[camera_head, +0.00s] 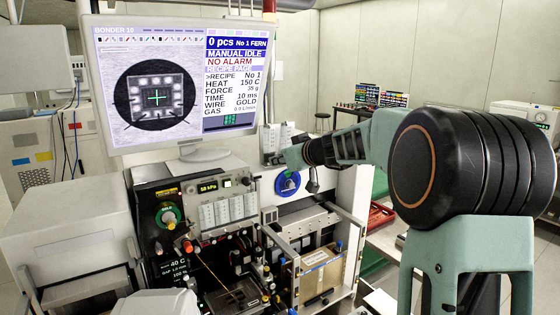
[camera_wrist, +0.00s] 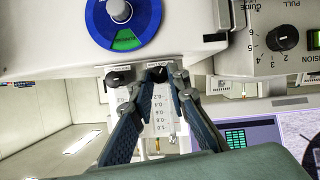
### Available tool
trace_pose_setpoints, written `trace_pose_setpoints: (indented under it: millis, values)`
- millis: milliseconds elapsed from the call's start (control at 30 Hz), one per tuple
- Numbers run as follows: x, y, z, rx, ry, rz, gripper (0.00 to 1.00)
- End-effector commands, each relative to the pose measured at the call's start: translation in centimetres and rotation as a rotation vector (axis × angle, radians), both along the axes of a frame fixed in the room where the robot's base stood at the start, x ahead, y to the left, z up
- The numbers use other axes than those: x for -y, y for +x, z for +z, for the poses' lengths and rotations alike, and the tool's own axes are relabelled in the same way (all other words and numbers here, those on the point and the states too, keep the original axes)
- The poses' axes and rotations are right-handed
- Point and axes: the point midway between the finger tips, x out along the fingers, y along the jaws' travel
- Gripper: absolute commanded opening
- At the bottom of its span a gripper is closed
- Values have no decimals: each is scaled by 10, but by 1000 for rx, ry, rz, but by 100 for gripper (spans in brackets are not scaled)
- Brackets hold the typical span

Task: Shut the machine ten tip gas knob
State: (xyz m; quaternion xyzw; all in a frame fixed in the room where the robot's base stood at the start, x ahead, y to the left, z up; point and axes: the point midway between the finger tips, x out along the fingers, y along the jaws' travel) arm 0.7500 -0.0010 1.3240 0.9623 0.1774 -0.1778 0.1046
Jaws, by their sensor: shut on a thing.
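In the wrist view, my gripper (camera_wrist: 158,76) has its two fingers closed in on a black knob (camera_wrist: 157,72) at the end of a white scaled flow tube (camera_wrist: 159,108). The fingers cover much of the knob, and its small label is too small to read. A second black knob (camera_wrist: 118,78) sits just left of it, free of the fingers. In the head view, my gripper (camera_head: 286,157) reaches the flow tubes (camera_head: 270,139) right of the monitor; the knobs are hard to make out there. The monitor (camera_head: 180,85) reads BONDER 10 and GAS 0.0.
A blue round dial (camera_head: 288,183) with a green segment is close to my gripper and also shows in the wrist view (camera_wrist: 122,18). A panel with a numbered knob (camera_wrist: 283,38) stands right in the wrist view. The crowded machine deck (camera_head: 240,297) lies below.

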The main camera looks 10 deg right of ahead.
Motion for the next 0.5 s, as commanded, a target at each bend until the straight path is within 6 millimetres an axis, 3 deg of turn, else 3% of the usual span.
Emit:
trace_pose_setpoints:
  millis: [500]
  values:
    - [5,2,-4,-122,293,-1,0]
